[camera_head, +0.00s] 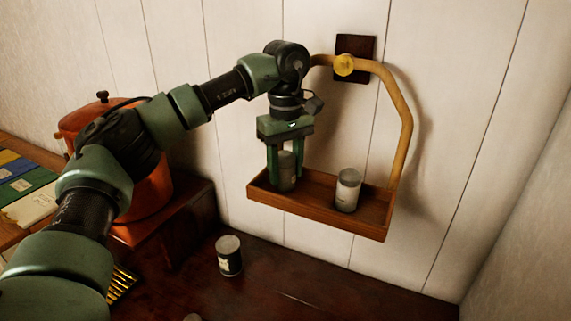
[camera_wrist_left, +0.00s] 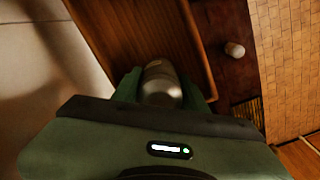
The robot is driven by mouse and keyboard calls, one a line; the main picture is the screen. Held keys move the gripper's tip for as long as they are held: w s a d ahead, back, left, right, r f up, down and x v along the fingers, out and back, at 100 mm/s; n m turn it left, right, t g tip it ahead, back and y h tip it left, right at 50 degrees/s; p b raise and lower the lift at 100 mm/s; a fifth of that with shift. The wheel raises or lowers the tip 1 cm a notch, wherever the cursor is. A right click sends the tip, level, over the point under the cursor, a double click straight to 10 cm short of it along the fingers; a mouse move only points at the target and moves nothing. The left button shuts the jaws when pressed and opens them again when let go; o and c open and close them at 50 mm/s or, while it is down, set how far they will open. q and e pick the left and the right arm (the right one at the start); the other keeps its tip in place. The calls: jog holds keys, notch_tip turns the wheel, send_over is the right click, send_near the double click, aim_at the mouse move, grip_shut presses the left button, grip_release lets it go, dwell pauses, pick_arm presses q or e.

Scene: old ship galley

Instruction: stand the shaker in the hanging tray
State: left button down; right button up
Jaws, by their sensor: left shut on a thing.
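The hanging tray (camera_head: 318,210) is a shallow wooden tray hung by a curved wooden arm from a wall peg. My left gripper (camera_head: 285,180) points down over the tray's left part and is shut on a grey shaker (camera_head: 287,170). The shaker is upright between the fingers, with its lower end inside the tray; I cannot tell whether it touches the floor. A second, similar shaker (camera_head: 347,190) stands in the tray's right part. My right gripper is not in view.
A labelled can (camera_head: 229,256) stands on the dark counter (camera_head: 270,285) below the tray. An orange pot (camera_head: 150,190) stands on a raised wooden block at left, behind my arm. Coloured books (camera_head: 25,185) lie at the far left. The counter right of the can is clear.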

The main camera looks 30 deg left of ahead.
aim_at(286, 153)
pick_arm(q)
jog(key=shift+f, duration=0.2)
jog(key=c, duration=0.8)
grip_release()
jog(key=shift+r, duration=0.1)
notch_tip(286, 153, up, 7)
jog(key=shift+f+b, duration=0.1)
jog(key=shift+b, duration=0.65)
notch_tip(286, 153, up, 6)
jog(key=shift+s+f+p, duration=0.1)
jog(key=shift+f+p, duration=0.15)
jog(key=shift+p, duration=0.4)
